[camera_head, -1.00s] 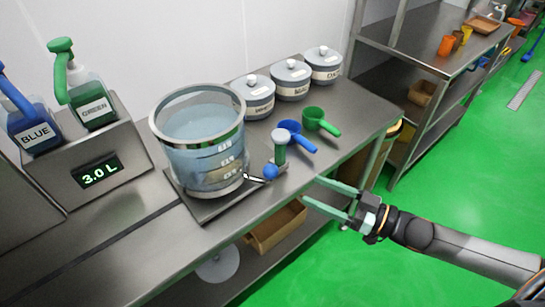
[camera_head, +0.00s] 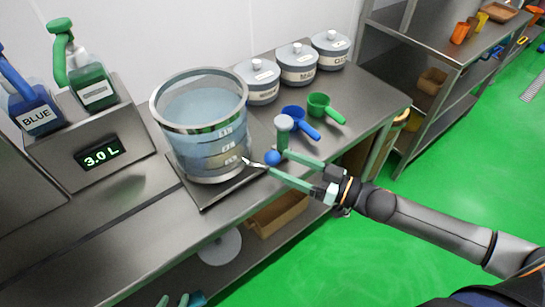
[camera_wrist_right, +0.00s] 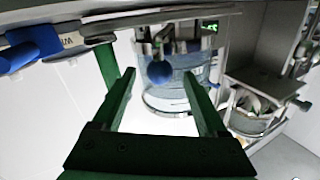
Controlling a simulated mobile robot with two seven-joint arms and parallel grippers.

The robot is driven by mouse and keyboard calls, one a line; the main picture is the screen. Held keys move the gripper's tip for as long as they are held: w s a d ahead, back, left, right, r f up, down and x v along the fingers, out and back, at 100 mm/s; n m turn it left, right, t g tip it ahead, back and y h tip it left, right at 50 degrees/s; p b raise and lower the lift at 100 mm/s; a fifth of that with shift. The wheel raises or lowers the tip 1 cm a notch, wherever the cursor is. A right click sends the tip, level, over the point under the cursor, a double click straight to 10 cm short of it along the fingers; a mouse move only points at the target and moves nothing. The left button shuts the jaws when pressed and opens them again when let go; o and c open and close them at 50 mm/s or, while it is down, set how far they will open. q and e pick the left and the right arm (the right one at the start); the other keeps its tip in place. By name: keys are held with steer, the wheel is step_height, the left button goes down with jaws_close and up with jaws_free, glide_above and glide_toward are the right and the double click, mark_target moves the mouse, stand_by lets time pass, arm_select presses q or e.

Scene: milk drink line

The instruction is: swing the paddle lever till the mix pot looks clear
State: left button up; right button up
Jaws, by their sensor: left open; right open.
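The mix pot (camera_head: 205,125) is a clear vessel with a metal rim, holding pale blue liquid with a tan-grey band low down. The paddle lever, a short rod with a blue ball knob (camera_head: 272,157), sticks out at its lower right. My right gripper (camera_head: 273,161) is open, its green fingers reaching around the knob; I cannot tell if they touch it. In the right wrist view the knob (camera_wrist_right: 159,72) lies between the open fingers (camera_wrist_right: 158,78), with the pot (camera_wrist_right: 178,75) behind. My left gripper (camera_head: 178,299) is open at the bottom edge, mostly out of frame.
A green-grey capped post (camera_head: 283,132) stands close beside the knob. Blue (camera_head: 294,112) and green scoops (camera_head: 320,106) lie behind it, near several lidded canisters (camera_head: 297,64). A display reads 3.0 L (camera_head: 100,153) below blue and green pump bottles. The front counter at left is clear.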

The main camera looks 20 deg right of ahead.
mark_target(273, 159)
steer(key=shift+x, duration=2)
jaws_close()
